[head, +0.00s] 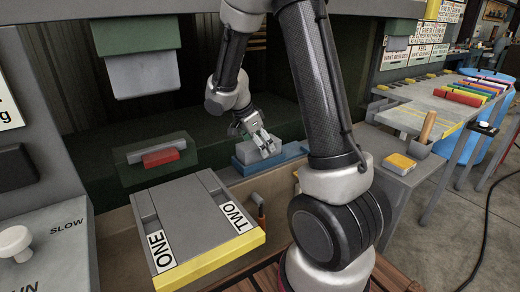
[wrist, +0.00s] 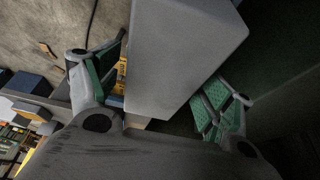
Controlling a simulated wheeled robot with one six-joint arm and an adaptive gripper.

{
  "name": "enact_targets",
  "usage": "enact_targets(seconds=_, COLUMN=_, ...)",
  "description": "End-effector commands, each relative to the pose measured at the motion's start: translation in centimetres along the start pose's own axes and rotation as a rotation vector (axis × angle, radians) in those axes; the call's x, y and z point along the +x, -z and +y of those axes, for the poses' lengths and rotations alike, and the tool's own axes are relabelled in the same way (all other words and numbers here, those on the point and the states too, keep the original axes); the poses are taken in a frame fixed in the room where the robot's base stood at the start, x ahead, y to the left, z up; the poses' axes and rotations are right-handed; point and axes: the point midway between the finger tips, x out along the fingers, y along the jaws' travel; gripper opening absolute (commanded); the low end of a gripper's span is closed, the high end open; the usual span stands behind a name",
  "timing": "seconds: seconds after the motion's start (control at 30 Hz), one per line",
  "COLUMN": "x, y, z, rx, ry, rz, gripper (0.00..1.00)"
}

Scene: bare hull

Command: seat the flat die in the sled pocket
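A light grey block (head: 246,152), which looks like the flat die, rests in or on a blue holder (head: 284,157) on the dark green ledge. My gripper (head: 261,143) is over this block, pointing down. In the wrist view, the grey block (wrist: 185,55) lies between my two green-padded fingers (wrist: 163,88). The fingers are spread, with gaps showing beside the block, so the gripper looks open. I cannot tell for sure which part is the sled; a grey slab (head: 190,222) with a yellow front edge and lanes marked ONE and TWO stands nearer. No pocket is clearly visible.
A red block (head: 160,157) sits on a green box front at left. A grey block (head: 142,75) hangs under a green housing above. A side table (head: 405,170) is at right.

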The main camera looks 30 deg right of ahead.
Motion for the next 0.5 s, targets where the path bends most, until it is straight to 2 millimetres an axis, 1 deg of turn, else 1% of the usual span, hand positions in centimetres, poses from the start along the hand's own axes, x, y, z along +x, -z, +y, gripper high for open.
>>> enact_targets(seconds=0.03, x=-1.1, y=-0.1, z=-0.1, rx=-0.001, ry=0.006, rz=0.000, gripper=0.80)
enact_targets(seconds=0.2, x=-4.3, y=-0.1, z=-0.1, rx=-0.002, ry=0.004, rz=-0.001, gripper=0.80)
enact_targets(seconds=0.37, x=-6.2, y=0.0, z=0.0, rx=-0.004, ry=0.004, rz=-0.001, gripper=0.80)
enact_targets(seconds=0.47, x=-7.5, y=0.5, z=0.9, rx=-0.048, ry=0.014, rz=-0.013, gripper=0.80)
enact_targets(seconds=0.5, x=-8.3, y=0.9, z=1.6, rx=-0.088, ry=0.023, rz=-0.025, gripper=0.80)
